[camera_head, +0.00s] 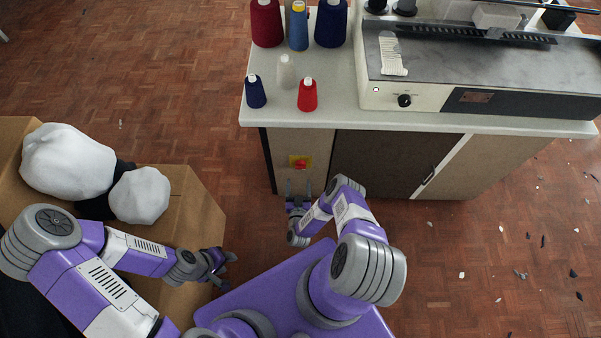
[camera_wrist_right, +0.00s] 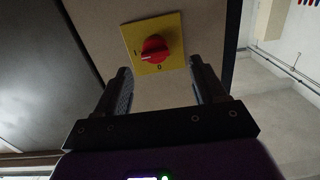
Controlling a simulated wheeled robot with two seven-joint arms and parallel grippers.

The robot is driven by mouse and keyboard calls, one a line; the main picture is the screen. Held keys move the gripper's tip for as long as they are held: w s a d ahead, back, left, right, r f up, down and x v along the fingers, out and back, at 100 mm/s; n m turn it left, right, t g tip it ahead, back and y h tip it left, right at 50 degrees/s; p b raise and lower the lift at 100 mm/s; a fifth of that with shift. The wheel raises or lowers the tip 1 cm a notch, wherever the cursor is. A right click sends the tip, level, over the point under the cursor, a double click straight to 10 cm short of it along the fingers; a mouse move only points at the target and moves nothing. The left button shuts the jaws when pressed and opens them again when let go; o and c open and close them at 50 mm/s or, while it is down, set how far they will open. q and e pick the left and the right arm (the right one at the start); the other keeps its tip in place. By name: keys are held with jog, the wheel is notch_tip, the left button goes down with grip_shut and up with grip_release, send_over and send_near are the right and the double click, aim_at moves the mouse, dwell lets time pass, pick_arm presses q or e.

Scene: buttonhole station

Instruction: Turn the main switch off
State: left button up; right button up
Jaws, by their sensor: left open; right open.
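The main switch (camera_head: 300,162) is a red rotary knob on a yellow plate, on the front panel of the cabinet below the worktop. In the right wrist view the knob (camera_wrist_right: 154,48) has a mark I at its left and 0 below it; its white line lies roughly sideways, towards the I. My right gripper (camera_head: 299,187) is open, just in front of and below the switch. In the wrist view its fingers (camera_wrist_right: 161,82) stand apart, with the knob beyond them and not touched. My left gripper (camera_head: 224,266) is open and empty at the lower left, beside a cardboard box.
A cardboard box (camera_head: 200,215) with white and dark bundles stands at left. Floor at right has small scraps.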

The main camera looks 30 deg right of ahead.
aim_at(301, 166)
jog(key=b+x, duration=0.2)
jog(key=x, duration=0.5)
jog(key=shift+d+h+b, duration=0.3)
jog(key=shift+d+h, duration=0.1)
jog(key=shift+s+r, duration=0.15)
jog(key=c, duration=1)
jog(key=shift+c, duration=0.2)
